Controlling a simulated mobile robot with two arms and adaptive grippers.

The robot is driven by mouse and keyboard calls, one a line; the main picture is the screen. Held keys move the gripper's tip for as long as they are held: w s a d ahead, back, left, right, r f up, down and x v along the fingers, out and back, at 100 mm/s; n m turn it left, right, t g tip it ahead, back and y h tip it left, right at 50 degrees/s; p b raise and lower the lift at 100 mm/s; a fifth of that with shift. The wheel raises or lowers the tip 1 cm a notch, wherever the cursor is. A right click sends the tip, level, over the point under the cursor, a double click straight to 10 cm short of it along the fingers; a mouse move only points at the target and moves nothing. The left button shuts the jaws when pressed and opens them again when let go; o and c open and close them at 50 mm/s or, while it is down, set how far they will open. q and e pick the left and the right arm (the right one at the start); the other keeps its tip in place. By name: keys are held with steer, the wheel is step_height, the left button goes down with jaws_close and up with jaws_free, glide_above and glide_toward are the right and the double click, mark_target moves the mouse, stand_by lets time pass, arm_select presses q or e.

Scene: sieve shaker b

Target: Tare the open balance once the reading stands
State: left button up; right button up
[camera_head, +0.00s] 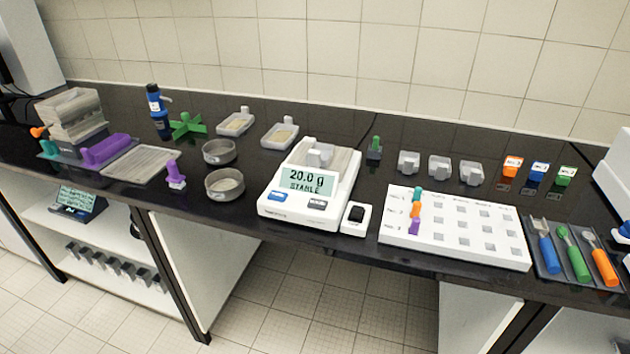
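The open balance (268,210) stands at the middle of the black bench, near its front edge. Its display (307,182) reads 20.0 g with the word STABLE below. A small grey block-like piece (320,153) sits on its pan. On the balance's front are a blue button (279,196) at the left and a grey button (317,203) at the right; their lettering is too small to read. A small white box with a black top (356,215) stands just right of the balance. Neither of my grippers shows in the view.
Two round metal pans (224,184) stand left of the balance. A white board with square recesses (455,255) lies to its right, with spatulas on a dark tray (575,276) farther right. Several grey blocks (440,167) stand behind the board. The front edge before the balance is clear.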

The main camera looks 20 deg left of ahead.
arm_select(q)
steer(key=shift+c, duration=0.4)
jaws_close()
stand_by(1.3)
